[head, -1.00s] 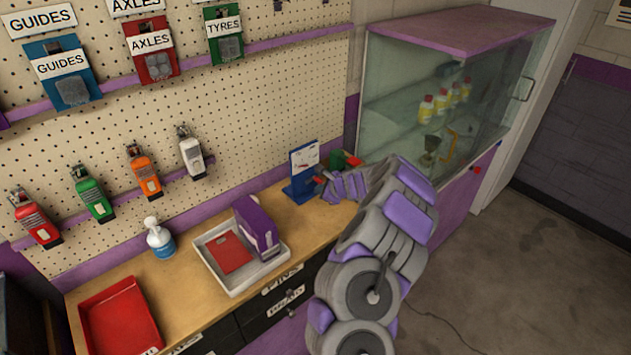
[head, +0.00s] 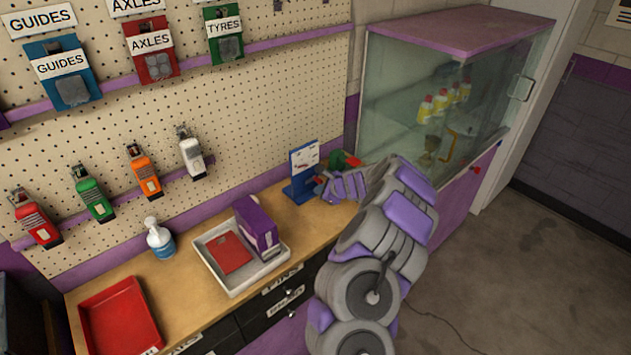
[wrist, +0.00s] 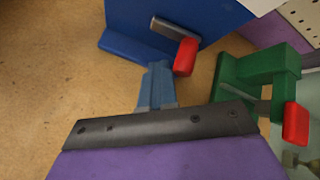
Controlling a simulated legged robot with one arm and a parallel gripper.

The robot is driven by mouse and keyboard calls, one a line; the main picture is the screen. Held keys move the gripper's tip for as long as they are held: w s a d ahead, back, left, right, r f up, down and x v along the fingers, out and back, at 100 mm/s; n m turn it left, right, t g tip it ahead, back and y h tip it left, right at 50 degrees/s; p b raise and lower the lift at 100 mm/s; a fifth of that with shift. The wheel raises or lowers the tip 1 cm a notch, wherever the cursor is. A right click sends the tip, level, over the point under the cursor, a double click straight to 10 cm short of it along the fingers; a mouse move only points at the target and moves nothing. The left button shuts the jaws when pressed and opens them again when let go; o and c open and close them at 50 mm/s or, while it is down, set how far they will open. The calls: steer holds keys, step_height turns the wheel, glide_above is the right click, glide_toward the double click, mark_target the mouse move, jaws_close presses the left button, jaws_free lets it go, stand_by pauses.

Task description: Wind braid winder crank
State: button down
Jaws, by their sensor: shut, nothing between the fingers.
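The blue winder (head: 303,172) with a white card on top stands on the bench near the cabinet. In the wrist view its blue body (wrist: 165,15) and base show, with a crank of a grey bar and a red knob (wrist: 186,57). My gripper (wrist: 157,68) is shut and empty, its tips just below and left of the red knob. I cannot tell whether they touch it. In the head view my gripper (head: 328,188) is beside the winder's right side, and the crank is partly hidden there.
A green device (wrist: 262,80) with a red knob stands right of my gripper; it also shows in the head view (head: 338,160). A glass cabinet (head: 400,75) stands to the right. A grey tray (head: 225,275) with a purple box and a red tray (head: 120,315) are left along the bench.

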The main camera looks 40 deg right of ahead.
steer(key=shift+w+a+r, duration=0.15)
steer(key=shift+w, duration=0.4)
steer(key=shift+r+p, duration=0.2)
steer(key=shift+p, duration=0.25)
